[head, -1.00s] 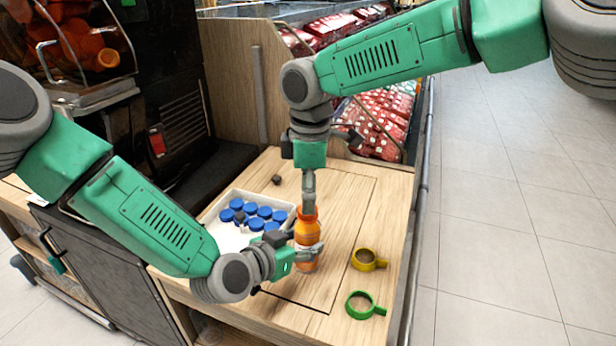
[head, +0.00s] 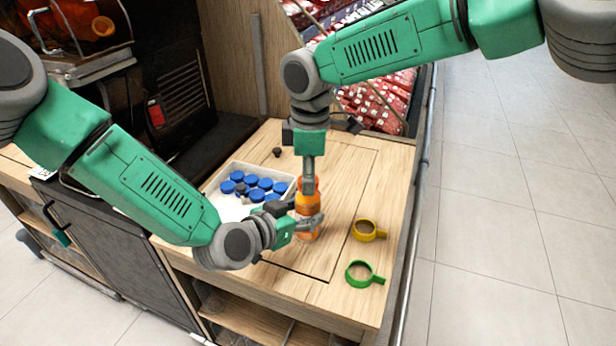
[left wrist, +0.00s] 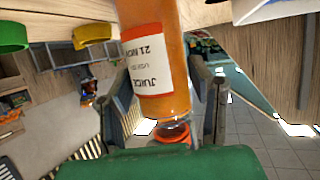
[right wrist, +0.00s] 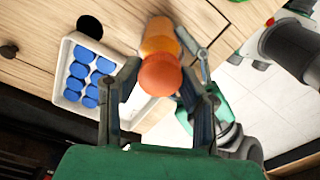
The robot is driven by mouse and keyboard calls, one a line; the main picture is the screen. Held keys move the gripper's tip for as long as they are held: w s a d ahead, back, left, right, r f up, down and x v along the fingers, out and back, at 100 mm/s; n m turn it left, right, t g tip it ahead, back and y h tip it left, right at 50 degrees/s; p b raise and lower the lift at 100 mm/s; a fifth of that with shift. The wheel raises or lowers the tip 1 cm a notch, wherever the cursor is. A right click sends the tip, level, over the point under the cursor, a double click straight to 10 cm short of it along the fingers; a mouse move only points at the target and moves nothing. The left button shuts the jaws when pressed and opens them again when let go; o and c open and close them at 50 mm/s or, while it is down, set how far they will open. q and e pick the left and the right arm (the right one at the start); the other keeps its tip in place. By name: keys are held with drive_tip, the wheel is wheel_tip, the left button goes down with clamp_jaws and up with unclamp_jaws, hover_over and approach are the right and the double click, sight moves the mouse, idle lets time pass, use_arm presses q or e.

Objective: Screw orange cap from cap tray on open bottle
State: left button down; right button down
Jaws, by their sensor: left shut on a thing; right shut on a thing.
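The bottle of orange juice (head: 308,212) stands upright on the wooden table. My left gripper (head: 308,226) is shut around its body. The bottle, with its printed label, fills the middle of the left wrist view (left wrist: 155,60). My right gripper (head: 309,190) comes down from above and is shut on the orange cap (right wrist: 160,75) at the bottle's top. In the right wrist view the cap lines up with the bottle below it. The fingers hide the join, so I cannot tell whether the threads are engaged. The white cap tray (head: 230,170) is left of the bottle.
Several blue caps (head: 257,195) lie in the tray. A small dark knob (head: 277,152) sits behind it. A yellow ring (head: 364,230) and a green ring (head: 360,273) lie right of the bottle. The table's right edge is clear.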

drive_tip(key=m, duration=0.7)
drive_tip(key=c, duration=1.1)
unclamp_jaws()
drive_tip(key=shift+a, duration=0.1)
drive_tip(key=shift+o, duration=0.2)
drive_tip(key=shift+r, duration=0.1)
wheel_tip(320, 180, up, 4)
drive_tip(key=shift+r, duration=0.2)
drive_tip(key=shift+c, duration=0.4)
